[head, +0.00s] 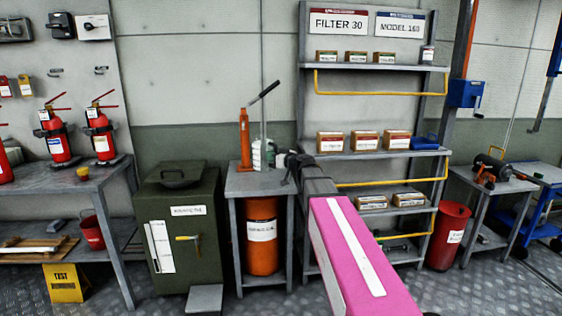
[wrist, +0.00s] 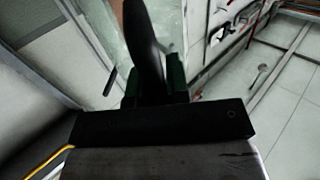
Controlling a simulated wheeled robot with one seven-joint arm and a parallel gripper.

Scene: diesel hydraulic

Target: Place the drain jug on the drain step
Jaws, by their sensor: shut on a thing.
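My gripper (head: 284,160) reaches over the small grey stand in the head view and is shut. A small white and green object (head: 263,153), which looks like the drain jug, is at its fingertips, above or on the stand top; I cannot tell whether it touches the top. In the wrist view, a dark upright shape (wrist: 145,45) with dark green parts beside it is at the gripper (wrist: 155,90); its full outline is hidden. A low grey step (head: 205,298) stands on the floor before the green cabinet; no label on it is readable.
An orange jack with a lever (head: 245,140) stands on the grey stand (head: 240,184), beside the jug. An orange drum (head: 262,240) is below. A green cabinet (head: 182,225) is to the left, shelving (head: 372,66) to the right. Floor in front of the stand is clear.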

